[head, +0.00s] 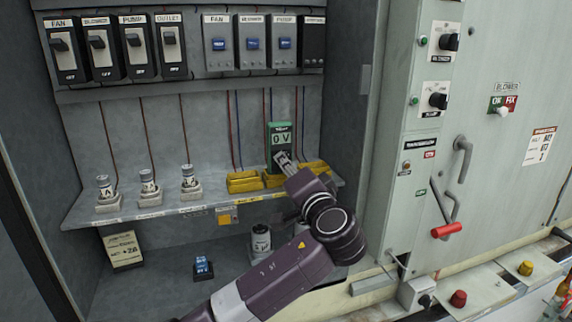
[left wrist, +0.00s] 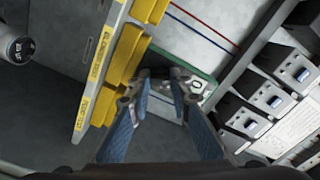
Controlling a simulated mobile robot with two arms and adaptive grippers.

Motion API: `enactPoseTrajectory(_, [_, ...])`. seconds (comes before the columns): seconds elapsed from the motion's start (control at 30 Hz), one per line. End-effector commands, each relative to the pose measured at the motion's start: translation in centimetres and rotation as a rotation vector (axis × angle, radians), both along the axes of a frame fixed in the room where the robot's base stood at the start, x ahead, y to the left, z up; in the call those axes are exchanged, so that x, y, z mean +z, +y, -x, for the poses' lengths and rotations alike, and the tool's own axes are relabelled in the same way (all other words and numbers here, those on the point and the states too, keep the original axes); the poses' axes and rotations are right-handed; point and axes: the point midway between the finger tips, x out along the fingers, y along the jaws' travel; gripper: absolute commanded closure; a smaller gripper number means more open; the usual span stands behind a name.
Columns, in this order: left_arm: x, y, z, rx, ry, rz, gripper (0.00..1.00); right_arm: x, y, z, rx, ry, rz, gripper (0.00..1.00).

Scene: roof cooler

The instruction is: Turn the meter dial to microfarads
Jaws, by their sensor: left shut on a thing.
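The meter (head: 281,133) is a dark green box standing on the shelf in the cabinet, and its screen reads 0 V. Its green edge and pale screen also show in the left wrist view (left wrist: 196,86), behind the fingers. My left gripper (head: 283,158) is at the lower front of the meter. In the left wrist view its two fingertips (left wrist: 163,78) are close together against the meter's face, shut on the dial. The dial itself is hidden by the fingers, so its setting cannot be read. My right gripper is not in view.
Yellow trays (head: 245,182) flank the meter on the shelf (head: 170,208). Several small labelled cylinders (head: 148,185) stand to the left. Black-handled switches (head: 102,50) and blue-switched breakers (head: 253,43) hang above. A red-handled crank (head: 446,230) is on the right panel.

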Motion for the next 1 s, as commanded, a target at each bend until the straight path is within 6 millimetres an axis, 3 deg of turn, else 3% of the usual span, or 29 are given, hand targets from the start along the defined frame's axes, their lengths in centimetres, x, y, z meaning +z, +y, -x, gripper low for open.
enactPoseTrajectory(0.57, [0.3,0.0,0.0,-0.002,0.175,-0.522,1.0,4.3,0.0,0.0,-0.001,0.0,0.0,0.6])
enactPoseTrajectory(1.0, [0.4,-0.1,0.0,-0.005,0.304,-0.921,1.0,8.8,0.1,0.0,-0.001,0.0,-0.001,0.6])
